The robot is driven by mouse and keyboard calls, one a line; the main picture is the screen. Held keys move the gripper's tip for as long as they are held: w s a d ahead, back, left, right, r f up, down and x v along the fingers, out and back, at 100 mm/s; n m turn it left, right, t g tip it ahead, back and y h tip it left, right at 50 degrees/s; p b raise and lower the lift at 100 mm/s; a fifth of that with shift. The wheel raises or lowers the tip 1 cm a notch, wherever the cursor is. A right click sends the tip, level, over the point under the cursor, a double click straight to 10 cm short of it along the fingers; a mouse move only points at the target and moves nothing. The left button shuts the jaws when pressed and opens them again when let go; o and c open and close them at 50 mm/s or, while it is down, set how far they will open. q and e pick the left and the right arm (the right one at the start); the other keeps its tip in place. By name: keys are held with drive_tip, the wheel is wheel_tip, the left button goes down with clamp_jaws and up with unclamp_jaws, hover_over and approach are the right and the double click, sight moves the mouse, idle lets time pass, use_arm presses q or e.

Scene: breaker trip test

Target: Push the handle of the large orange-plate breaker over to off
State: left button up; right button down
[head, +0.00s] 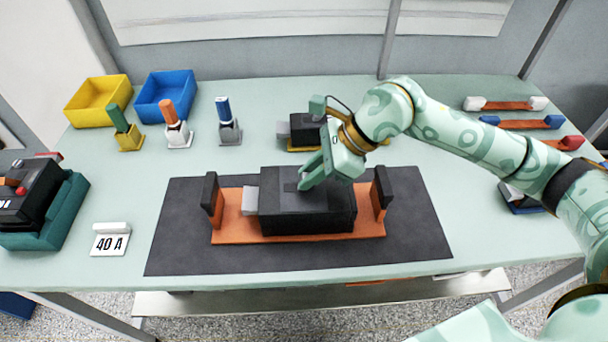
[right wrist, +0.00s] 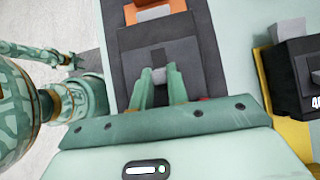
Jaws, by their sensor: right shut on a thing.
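The large breaker (head: 330,212), a black box with a grey block on its left end, sits on an orange plate (head: 225,230) with dark upright posts at both ends. My right gripper (head: 308,184) reaches down onto the breaker's top from the right. In the right wrist view, my right gripper (right wrist: 161,88) has its fingers on both sides of the small grey handle (right wrist: 160,76), shut on it over a dark slot. The fingers hide part of the handle, and I cannot read its on or off position.
The plate lies on a dark mat (head: 180,250). A smaller breaker (head: 305,128) on a yellow plate stands behind, close to my right arm. A "40 A" sign (head: 110,240) and a black device in a teal cradle (head: 65,215) are left. Yellow (head: 97,103) and blue (head: 165,105) bins stand behind.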

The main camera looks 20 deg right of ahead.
drive_tip(key=shift+s+d+f+t+y+b, duration=0.1)
drive_tip(key=shift+d+f+t+y+b, duration=0.3)
drive_tip(key=shift+y+b, duration=0.65)
use_arm(q)
drive_tip(key=shift+s+f+b, duration=0.2)
drive_tip(key=shift+f+b, duration=0.05)
drive_tip(key=shift+f, duration=0.4)
drive_tip(key=shift+s+f+b, duration=0.2)
drive_tip(key=shift+s+f, duration=0.05)
drive_tip(key=shift+f, duration=0.45)
drive_tip(key=shift+s+f+b, duration=0.2)
drive_tip(key=shift+f+b, duration=0.05)
drive_tip(key=shift+f, duration=0.4)
use_arm(e)
drive_tip(key=shift+d+y, duration=0.3)
drive_tip(key=shift+y, duration=0.05)
drive_tip(key=shift+r, duration=0.1)
drive_tip(key=c, duration=1.4)
unclamp_jaws()
drive_tip(key=shift+o, duration=0.2)
use_arm(q)
drive_tip(key=shift+w+r+p, duration=0.2)
drive_tip(key=shift+r+p, duration=0.4)
drive_tip(key=shift+p, duration=0.05)
drive_tip(key=shift+w+r+p, duration=0.2)
drive_tip(key=shift+r+p, duration=0.35)
drive_tip(key=shift+p, duration=0.05)
use_arm(e)
drive_tip(key=v, duration=1.6)
drive_tip(key=shift+d, duration=0.15)
